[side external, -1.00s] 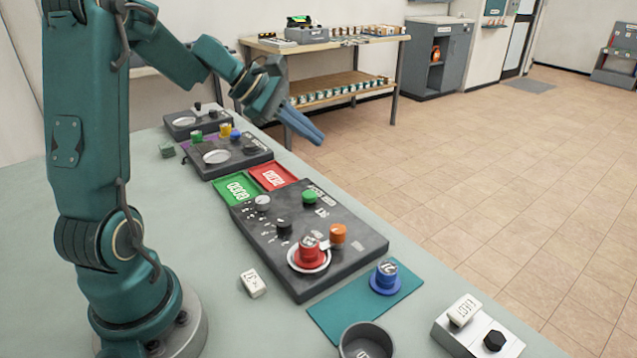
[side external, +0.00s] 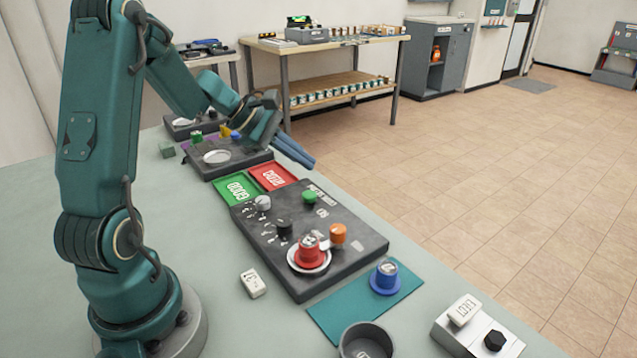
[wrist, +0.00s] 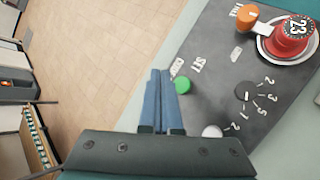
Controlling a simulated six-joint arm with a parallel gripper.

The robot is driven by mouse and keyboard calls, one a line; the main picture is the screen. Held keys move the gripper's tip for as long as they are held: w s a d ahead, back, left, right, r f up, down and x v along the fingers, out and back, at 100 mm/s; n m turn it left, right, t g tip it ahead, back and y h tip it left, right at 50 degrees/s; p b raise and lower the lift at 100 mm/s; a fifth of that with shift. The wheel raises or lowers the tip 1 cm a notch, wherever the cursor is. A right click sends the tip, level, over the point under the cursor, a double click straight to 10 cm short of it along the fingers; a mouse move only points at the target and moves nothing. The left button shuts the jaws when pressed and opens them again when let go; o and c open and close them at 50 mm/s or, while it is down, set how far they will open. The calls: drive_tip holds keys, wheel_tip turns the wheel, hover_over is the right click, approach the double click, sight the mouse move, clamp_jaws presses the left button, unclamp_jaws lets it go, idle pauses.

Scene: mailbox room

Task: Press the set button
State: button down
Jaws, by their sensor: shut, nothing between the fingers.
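The dark control panel (side external: 345,258) lies on the table. Its green button (side external: 309,197) sits near the panel's far edge, and in the wrist view the green button (wrist: 183,86) is beside a white label that seems to read SET (wrist: 197,65). My gripper (side external: 311,163) has its blue fingers together and empty. It is above and beyond the green button in the side view, apart from it. In the wrist view my gripper (wrist: 160,72) appears just left of the button, with the fingers covering part of the panel edge.
An orange knob (side external: 338,233), a black knob (side external: 283,226), a white knob (side external: 263,202) and a red stacked piece (side external: 309,252) on a white dish stand on the panel. Green (side external: 229,188) and red (side external: 278,176) trays lie behind it. A blue piece (side external: 386,274) stands on a teal mat (side external: 340,309).

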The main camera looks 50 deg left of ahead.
sight(315, 193)
drive_tip(key=shift+f, duration=2.15)
drive_tip(key=shift+f, duration=0.15)
drive_tip(key=shift+f, duration=0.25)
drive_tip(key=shift+f, duration=0.5)
idle(1.0)
drive_tip(key=shift+r, duration=0.95)
drive_tip(key=shift+r, duration=2.5)
